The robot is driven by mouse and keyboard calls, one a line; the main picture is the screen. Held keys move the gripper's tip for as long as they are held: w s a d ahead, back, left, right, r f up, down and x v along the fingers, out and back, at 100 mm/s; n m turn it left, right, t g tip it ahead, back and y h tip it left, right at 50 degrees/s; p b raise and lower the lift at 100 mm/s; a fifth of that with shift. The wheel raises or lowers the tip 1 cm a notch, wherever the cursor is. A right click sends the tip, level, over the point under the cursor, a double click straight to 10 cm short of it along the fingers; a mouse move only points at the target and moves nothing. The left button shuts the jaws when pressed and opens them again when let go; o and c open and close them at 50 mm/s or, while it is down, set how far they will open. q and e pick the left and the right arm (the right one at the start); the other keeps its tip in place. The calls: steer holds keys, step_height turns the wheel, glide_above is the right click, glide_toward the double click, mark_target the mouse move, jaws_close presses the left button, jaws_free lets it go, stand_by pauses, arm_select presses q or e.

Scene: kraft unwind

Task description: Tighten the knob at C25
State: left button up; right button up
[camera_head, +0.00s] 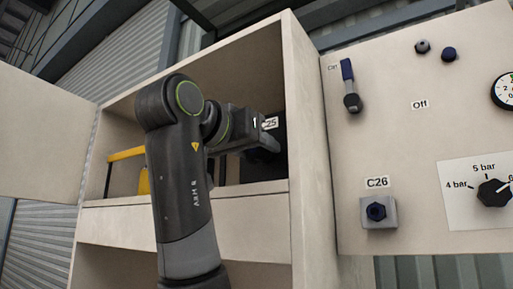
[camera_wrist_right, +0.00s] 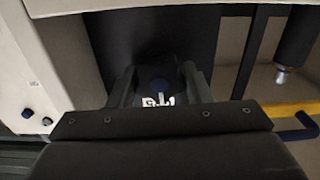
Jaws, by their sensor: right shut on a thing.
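The C25 label (camera_head: 270,123) shows inside the open cabinet, partly covered by my right gripper (camera_head: 262,142). My right arm reaches into the upper compartment, and the gripper is at the dark unit just below the label. The gripper is shut on the knob. In the head view the knob is hidden behind the gripper. My left gripper is not in view.
The cabinet side wall (camera_head: 298,150) stands close right of the gripper. A panel at right carries a C26 knob (camera_head: 376,211), a lever (camera_head: 349,85), a pressure dial (camera_head: 494,193) and a gauge (camera_head: 505,90). A yellow bar (camera_head: 126,154) lies left in the compartment.

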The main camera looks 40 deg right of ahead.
steer(key=shift+f, duration=0.1)
stand_by(0.3)
steer(key=o, duration=0.6)
steer(key=shift+a, duration=0.1)
steer(key=o, duration=0.4)
steer(key=shift+s+a, duration=0.15)
steer(key=shift+a, duration=0.2)
steer(key=shift+d, duration=0.15)
steer(key=b+v, duration=0.2)
steer(key=v, duration=1.5)
steer(key=shift+a, duration=0.35)
